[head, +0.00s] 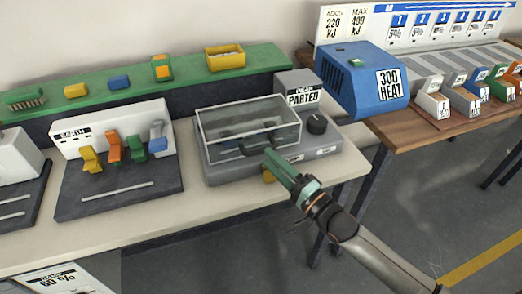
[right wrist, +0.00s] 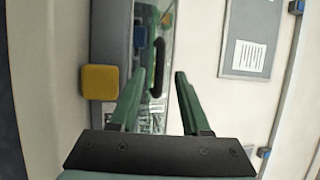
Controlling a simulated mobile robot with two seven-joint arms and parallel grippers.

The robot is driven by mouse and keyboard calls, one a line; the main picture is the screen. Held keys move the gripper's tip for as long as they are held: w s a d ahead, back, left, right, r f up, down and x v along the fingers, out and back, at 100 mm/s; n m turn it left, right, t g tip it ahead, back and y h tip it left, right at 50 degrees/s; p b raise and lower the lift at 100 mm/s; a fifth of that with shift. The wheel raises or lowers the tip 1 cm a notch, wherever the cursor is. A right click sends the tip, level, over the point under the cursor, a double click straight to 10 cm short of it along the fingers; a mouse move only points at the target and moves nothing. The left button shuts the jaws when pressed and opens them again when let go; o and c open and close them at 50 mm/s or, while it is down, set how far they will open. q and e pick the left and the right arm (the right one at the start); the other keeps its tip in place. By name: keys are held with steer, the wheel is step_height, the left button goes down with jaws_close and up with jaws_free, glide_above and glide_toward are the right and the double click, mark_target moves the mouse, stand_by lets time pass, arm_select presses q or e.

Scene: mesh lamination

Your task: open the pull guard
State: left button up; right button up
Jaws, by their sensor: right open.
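The pull guard (head: 250,122) is a clear box-shaped cover on a grey machine (head: 225,175) in the middle of the head view. It looks lowered over the machine bed. Its dark handle (head: 257,146) runs along the front side. My right gripper (head: 272,157), with green fingers, reaches in from the lower right and is just in front of the handle. In the right wrist view the open fingers (right wrist: 160,75) point at the black handle (right wrist: 157,70), which appears between the tips. I cannot tell whether they touch. My left gripper is out of view.
A yellow block (head: 268,176) on the machine's front is partly behind my gripper; it also shows in the right wrist view (right wrist: 100,82). A dark knob (head: 317,122) is at the machine's right. A lever panel (head: 115,192) stands left, a blue heater box (head: 352,85) right.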

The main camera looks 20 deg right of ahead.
mark_target(261, 149)
steer(key=shift+x, duration=2.3)
jaws_close()
